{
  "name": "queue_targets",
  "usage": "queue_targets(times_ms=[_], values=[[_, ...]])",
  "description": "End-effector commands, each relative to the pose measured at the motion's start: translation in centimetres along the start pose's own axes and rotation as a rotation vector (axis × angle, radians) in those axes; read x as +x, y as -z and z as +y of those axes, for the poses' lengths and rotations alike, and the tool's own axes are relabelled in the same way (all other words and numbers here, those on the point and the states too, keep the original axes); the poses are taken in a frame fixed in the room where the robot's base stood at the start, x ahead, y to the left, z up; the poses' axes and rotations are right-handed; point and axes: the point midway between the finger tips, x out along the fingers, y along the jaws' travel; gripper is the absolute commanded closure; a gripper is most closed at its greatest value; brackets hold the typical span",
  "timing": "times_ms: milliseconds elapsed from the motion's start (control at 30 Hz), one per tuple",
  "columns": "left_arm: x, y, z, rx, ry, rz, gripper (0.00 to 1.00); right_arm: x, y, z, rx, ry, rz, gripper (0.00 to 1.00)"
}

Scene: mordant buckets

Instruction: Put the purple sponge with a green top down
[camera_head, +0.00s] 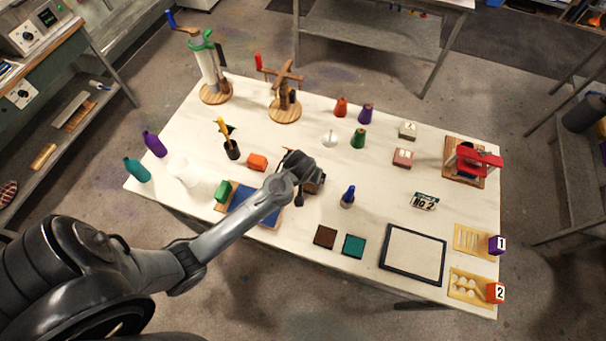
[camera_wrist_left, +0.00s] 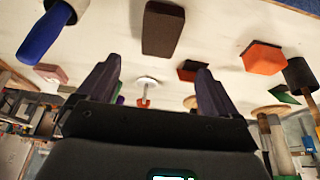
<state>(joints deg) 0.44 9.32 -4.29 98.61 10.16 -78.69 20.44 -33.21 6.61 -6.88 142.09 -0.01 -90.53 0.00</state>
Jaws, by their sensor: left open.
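My left gripper (camera_head: 303,172) reaches over the middle of the table in the head view. In the left wrist view its two dark fingers (camera_wrist_left: 156,88) are spread with nothing between them. A dark brown block (camera_wrist_left: 163,30) lies on the table in front of the fingers, apart from them. Its edge shows beside the gripper in the head view (camera_head: 315,186). No purple side with a green top shows clearly on either block, so I cannot tell which is the sponge. My right gripper is not in view.
A blue board (camera_head: 262,212) lies below my forearm. A black-framed tray (camera_head: 386,268) is farther right. Bare tabletop surrounds the bottle.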

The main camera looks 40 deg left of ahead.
Motion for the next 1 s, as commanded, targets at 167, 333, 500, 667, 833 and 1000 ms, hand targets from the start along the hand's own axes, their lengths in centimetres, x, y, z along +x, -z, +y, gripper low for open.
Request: queue_targets(times_ms=[167,333,500,667,833,1000], values=[[-2.4,-3.5,0.3,0.093,-0.026,-0.02,0.07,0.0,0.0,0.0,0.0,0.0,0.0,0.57],[-7.2,-9.9,0.5,0.279,-0.083,-0.049,0.07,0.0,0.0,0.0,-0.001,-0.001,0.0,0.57],[-12.7,-15.0,0.1,0.452,-0.138,-0.065,0.07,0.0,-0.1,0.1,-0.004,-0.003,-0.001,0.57],[-16.2,-17.5,-0.3,0.548,-0.168,-0.071,0.07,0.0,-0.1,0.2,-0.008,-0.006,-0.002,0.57],[-17.4,-18.1,-0.4,0.578,-0.177,-0.07,0.07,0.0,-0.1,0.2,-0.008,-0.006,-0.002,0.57],[-17.3,-18.1,-0.4,0.577,-0.177,-0.069,0.07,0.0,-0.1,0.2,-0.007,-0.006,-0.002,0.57]])
